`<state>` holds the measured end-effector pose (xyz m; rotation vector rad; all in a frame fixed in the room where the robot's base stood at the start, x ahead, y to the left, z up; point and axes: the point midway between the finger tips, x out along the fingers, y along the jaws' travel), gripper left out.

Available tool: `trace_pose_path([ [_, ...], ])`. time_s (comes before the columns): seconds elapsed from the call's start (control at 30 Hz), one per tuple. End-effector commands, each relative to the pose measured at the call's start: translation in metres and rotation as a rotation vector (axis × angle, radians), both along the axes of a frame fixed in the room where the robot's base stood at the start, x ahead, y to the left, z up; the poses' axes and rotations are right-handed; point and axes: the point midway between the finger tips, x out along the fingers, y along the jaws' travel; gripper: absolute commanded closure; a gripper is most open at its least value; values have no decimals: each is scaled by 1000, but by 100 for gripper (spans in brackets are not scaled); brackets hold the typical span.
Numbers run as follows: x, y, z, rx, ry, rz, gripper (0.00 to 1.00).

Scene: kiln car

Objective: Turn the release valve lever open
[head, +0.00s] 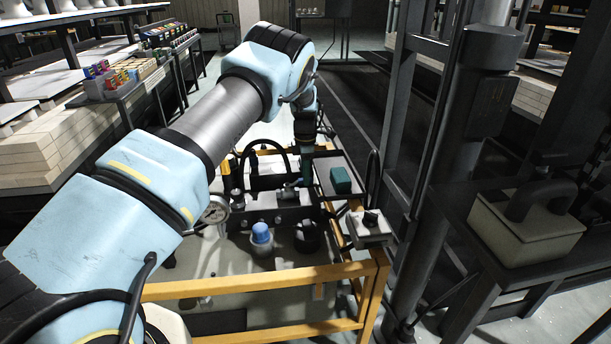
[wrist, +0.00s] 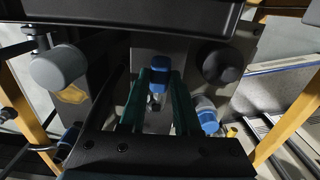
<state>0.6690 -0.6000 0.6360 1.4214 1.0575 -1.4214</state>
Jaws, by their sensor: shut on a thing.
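My gripper (wrist: 160,76) reaches down into the yellow-framed cart, its two teal fingers close together. A small blue piece with metal below it, which looks like the release valve lever (wrist: 157,62), sits between the fingertips, and the gripper is shut on it. In the head view my gripper (head: 303,178) is at the back of the cart, beside a small silver valve fitting (head: 289,194). My arm and fingers hide most of the lever there, so its angle cannot be told.
The cart's yellow rail (head: 260,281) runs across the front. A blue-capped part (head: 262,233), a pressure gauge (head: 215,210) and a grey switch box (head: 368,227) are near. A tray with a green block (head: 341,180) is just right of my gripper. A dark post (head: 440,170) stands further right.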

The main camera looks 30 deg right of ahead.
Motion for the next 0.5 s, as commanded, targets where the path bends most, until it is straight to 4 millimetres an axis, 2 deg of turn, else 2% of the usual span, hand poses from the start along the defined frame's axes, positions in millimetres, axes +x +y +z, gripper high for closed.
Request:
trace_pose_path([
  [0.03, 1, 0, 1, -3, -3, 3, 67],
  [0.3, 1, 0, 0, -2, -2, 1, 39],
  [0.5, 1, 0, 0, -1, -1, 1, 39],
])
